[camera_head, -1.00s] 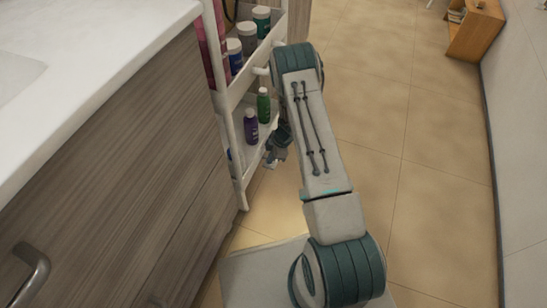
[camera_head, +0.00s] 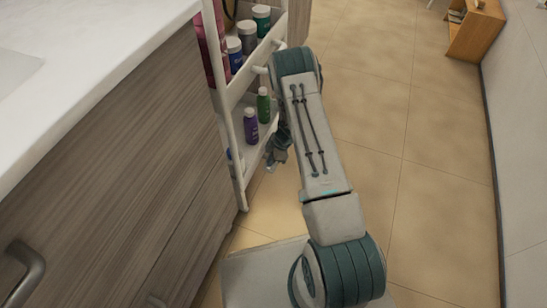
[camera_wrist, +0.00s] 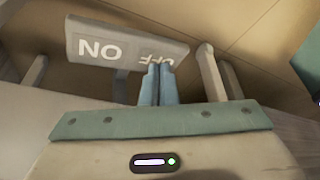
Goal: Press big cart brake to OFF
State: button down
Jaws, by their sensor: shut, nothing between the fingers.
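The white cart (camera_head: 238,137) stands beside the cabinet in the head view. My gripper (camera_head: 277,152) shows small and partly hidden behind my arm there, low beside the cart. The pedal is not discernible in the head view.
Several bottles stand on the cart shelves, including a purple one (camera_head: 251,126) and a green one (camera_head: 263,104). A wooden cabinet (camera_head: 130,150) with a white counter (camera_head: 90,60) is at left. Tiled floor (camera_head: 375,90) is open at right. A pale post (camera_wrist: 212,72) stands right of the fingers.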

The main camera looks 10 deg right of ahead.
notch_tip(320, 180, up, 7)
jog(key=p, duration=0.7)
dwell(0.6)
